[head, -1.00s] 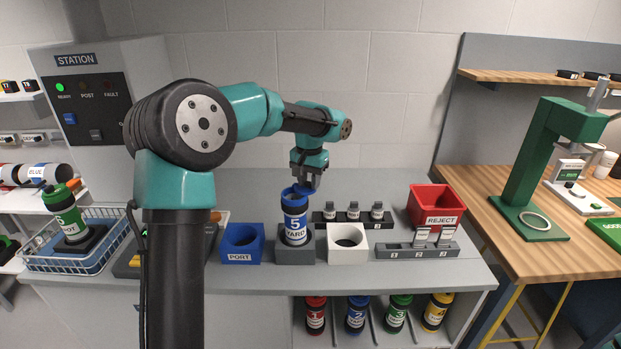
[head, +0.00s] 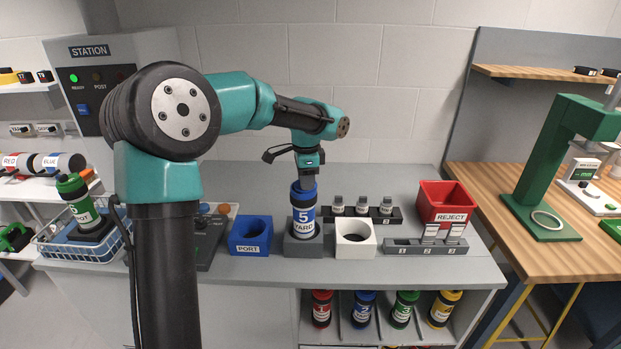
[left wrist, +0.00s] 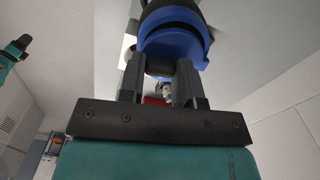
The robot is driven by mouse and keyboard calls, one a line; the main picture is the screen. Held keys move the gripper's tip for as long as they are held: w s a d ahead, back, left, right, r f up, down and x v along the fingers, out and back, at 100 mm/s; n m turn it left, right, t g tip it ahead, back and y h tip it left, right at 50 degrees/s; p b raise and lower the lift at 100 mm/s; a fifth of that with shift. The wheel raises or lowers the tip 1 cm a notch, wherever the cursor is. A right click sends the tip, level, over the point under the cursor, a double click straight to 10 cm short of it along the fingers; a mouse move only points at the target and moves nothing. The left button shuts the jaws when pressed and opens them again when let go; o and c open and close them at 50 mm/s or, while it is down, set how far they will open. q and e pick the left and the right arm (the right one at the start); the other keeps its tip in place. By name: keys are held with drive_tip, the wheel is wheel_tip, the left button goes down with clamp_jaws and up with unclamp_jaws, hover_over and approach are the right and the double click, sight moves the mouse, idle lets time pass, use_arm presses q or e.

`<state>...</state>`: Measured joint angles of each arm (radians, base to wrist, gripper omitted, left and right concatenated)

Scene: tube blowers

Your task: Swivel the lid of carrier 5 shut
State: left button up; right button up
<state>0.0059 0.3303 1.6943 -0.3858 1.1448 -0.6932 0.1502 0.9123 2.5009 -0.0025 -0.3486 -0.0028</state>
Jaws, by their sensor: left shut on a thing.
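Carrier 5 (head: 304,222), a blue and black tube labelled 5 YARD, stands upright in a grey block (head: 303,246) on the bench. Its blue lid (head: 304,187) is at the top, under my left gripper (head: 306,177). In the left wrist view the blue lid (left wrist: 172,42) shows just beyond the fingers. My left gripper (left wrist: 160,82) points down and is shut on the lid, with a dark part between its fingers. Whether the lid sits fully over the mouth is hard to tell. My right gripper is not in view.
A blue PORT block (head: 250,248) stands left of carrier 5 and a white holder (head: 355,250) stands right. Behind are several small vials (head: 363,206); a red REJECT bin (head: 445,203) is at the right. A wire basket (head: 80,257) holds a green carrier (head: 80,206).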

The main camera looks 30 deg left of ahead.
use_arm(q)
drive_tip(key=shift+s+a+m, duration=0.25)
drive_tip(key=shift+a+m, duration=0.1)
drive_tip(key=shift+m, duration=0.55)
drive_tip(key=o, duration=0.9)
wheel_tip(320, 180, up, 17)
drive_tip(key=shift+r, duration=0.2)
drive_tip(key=shift+d, duration=0.1)
